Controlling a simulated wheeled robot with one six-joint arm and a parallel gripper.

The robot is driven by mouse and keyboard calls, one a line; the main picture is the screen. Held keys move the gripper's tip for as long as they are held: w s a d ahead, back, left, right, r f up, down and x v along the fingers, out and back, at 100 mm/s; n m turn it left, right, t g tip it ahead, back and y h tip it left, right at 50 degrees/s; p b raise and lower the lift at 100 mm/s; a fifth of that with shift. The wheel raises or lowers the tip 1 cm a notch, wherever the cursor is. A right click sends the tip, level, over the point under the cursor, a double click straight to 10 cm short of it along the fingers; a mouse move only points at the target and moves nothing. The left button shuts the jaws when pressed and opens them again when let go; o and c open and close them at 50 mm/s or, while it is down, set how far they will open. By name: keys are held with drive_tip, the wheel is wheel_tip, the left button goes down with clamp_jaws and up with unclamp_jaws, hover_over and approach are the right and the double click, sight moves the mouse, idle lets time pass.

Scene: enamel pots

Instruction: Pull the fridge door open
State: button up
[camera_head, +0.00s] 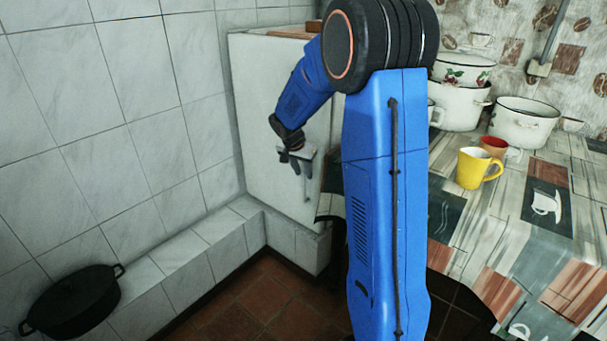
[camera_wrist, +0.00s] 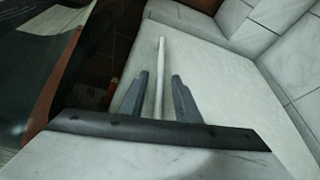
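The white fridge (camera_head: 262,80) stands in the corner against the tiled wall, partly hidden behind my arm. Its door (camera_wrist: 215,75) looks shut, with no gap that I can see. The handle is a thin pale bar (camera_wrist: 161,50) that runs along the door. My gripper (camera_head: 298,166) is at the front of the door. In the wrist view my gripper (camera_wrist: 160,77) is open, with one finger on each side of the handle. A gap shows between the handle and each finger. The head view is too small to show the contact.
A table (camera_head: 480,235) with a patterned cloth stands at the right, close to the fridge. It bears a yellow mug (camera_head: 470,169), a red cup (camera_head: 494,146) and white enamel pots (camera_head: 524,122). A black pan (camera_head: 75,302) is at lower left by the tiled ledge (camera_head: 180,250). Some brown floor (camera_head: 262,300) is clear.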

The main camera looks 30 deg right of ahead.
drive_tip(key=shift+w+d+f, duration=0.15)
drive_tip(key=shift+d+f, duration=0.1)
drive_tip(key=shift+f, duration=0.4)
drive_tip(key=shift+c, duration=0.6)
